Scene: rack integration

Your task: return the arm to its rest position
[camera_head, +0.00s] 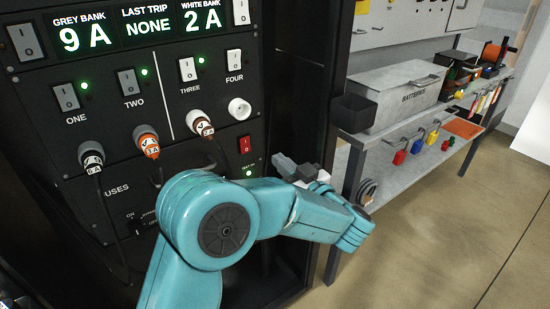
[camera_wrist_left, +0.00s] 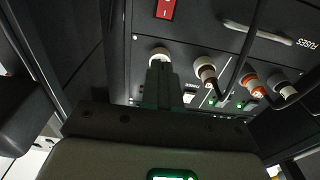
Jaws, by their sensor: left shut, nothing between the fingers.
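My left arm (camera_head: 225,232) is teal and bent across the front of the dark power panel (camera_head: 180,80). My left gripper (camera_head: 284,165) is grey, in front of the panel's lower right edge, and partly hidden by my wrist. In the left wrist view its fingers (camera_wrist_left: 160,75) are together with nothing between them. They overlap the white socket (camera_wrist_left: 159,53) in that view; I cannot tell the gap. In the head view the socket (camera_head: 240,108) marked FOUR is empty. My right gripper is not in view.
Grey (camera_head: 91,158), orange (camera_head: 147,143) and brown (camera_head: 202,122) plugs sit in the other sockets, with cables hanging. A red switch (camera_head: 245,144) is at lower right. A workbench with a batteries box (camera_head: 405,95) and black bin (camera_head: 353,112) stands right. Open floor (camera_head: 440,225) lies before it.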

